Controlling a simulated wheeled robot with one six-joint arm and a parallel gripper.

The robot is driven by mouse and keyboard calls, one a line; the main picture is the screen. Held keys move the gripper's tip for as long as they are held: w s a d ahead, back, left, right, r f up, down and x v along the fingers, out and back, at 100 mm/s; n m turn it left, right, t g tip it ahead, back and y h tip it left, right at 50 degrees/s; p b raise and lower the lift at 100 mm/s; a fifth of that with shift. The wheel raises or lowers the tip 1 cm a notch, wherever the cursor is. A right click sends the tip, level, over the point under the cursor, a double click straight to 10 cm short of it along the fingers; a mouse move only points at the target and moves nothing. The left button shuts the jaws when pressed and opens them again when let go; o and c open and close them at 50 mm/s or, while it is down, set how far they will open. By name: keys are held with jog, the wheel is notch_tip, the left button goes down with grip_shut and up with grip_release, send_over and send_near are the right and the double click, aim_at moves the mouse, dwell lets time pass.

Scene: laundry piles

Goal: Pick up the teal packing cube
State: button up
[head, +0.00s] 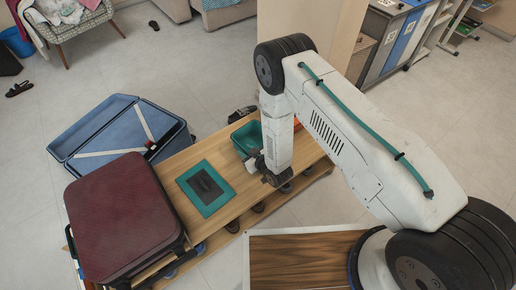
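A flat teal packing cube (222,200) with a dark mesh panel lies on the wooden bench (237,206), between a dark red suitcase and my gripper. My gripper (268,176) hangs at the end of the white arm, over the bench to the right of the packing cube and apart from it. The gripper is dark, small and partly hidden by the arm, so I cannot tell whether its fingers are open or shut. Nothing shows clearly between them.
A teal open bin (246,136) stands behind my gripper, with something orange partly hidden by the arm. The closed red suitcase (122,215) covers the bench's left end. An open blue suitcase (115,135) lies behind it. Shoes (232,226) sit under the bench.

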grip_shut()
jog(key=shift+r, duration=0.15)
